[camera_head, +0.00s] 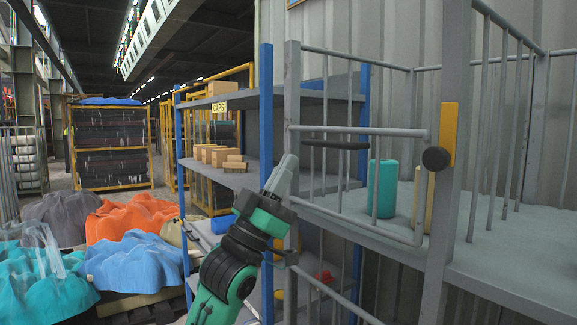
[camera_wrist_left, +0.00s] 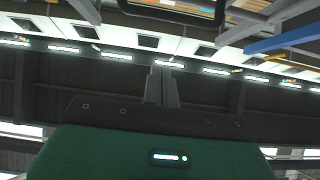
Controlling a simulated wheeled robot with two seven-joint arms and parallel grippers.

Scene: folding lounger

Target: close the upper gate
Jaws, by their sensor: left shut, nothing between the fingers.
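The upper gate (camera_head: 424,190) is a grey tube frame at the front of the cage's upper deck, in the head view. Its free side is close to the right post, which carries a yellow plate (camera_head: 449,133) and a black round knob (camera_head: 436,158). I cannot tell whether the gate touches that post. A black bar (camera_head: 336,145) lies just below the gate's top rail. My left gripper (camera_head: 287,163) is shut and empty, pointing up, in front of the cage's left post. Its shut fingers also show in the left wrist view (camera_wrist_left: 161,86). My right gripper is out of view.
A teal cylinder (camera_head: 382,188) and a yellowish one (camera_head: 424,200) stand on the deck behind the gate. A blue-post shelf (camera_head: 266,100) with small boxes stands left of the cage. Draped heaps, one orange (camera_head: 130,220), lie at left. A corrugated wall is behind.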

